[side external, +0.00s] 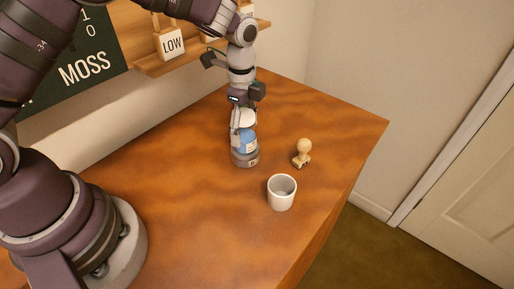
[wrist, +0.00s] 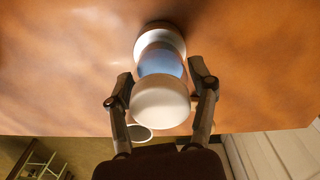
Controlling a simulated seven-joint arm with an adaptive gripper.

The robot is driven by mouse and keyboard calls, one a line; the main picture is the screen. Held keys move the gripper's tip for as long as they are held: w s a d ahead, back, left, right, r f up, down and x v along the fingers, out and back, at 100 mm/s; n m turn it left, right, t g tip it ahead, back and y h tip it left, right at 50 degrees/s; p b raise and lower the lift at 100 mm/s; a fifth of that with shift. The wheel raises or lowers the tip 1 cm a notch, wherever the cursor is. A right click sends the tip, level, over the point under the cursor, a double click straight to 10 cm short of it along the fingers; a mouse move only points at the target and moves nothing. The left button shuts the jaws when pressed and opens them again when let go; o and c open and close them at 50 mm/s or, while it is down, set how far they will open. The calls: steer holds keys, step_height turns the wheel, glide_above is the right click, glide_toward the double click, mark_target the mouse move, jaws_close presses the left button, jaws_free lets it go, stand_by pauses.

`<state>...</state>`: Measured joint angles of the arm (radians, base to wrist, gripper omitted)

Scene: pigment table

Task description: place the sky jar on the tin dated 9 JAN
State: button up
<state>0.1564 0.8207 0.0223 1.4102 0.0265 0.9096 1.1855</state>
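The sky jar, with a blue body (side external: 247,141) and a white lid (wrist: 160,104), appears upright on top of a round grey tin (side external: 245,160). In the wrist view the tin (wrist: 160,36) shows behind the blue body, and I see no gap between them. The tin's small label is too small to read. My gripper (side external: 243,116) points down at the jar from above. In the wrist view its fingers (wrist: 160,76) stand on either side of the jar, with a narrow gap at each side; it looks open.
A white cup (side external: 282,194) stands on the wooden table (side external: 190,190), in front and right of the tin. A wooden stamp (side external: 302,153) stands to the right. A wall shelf (side external: 150,66) with a LOW tag (side external: 172,43) is behind.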

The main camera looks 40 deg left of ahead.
steer(key=shift+o, duration=1.1)
steer(key=shift+r, duration=0.1)
step_height(320, 180, up, 12)
steer(key=shift+f, duration=0.1)
steer(key=s+a+r+n+t, duration=0.1)
steer(key=s+a+n+t, duration=0.1)
steer(key=s+n, duration=0.5)
steer(key=s+a+r+n+t, duration=0.2)
steer(key=s+n+t, duration=0.1)
steer(key=s+n, duration=0.5)
steer(key=shift+a+t, duration=0.3)
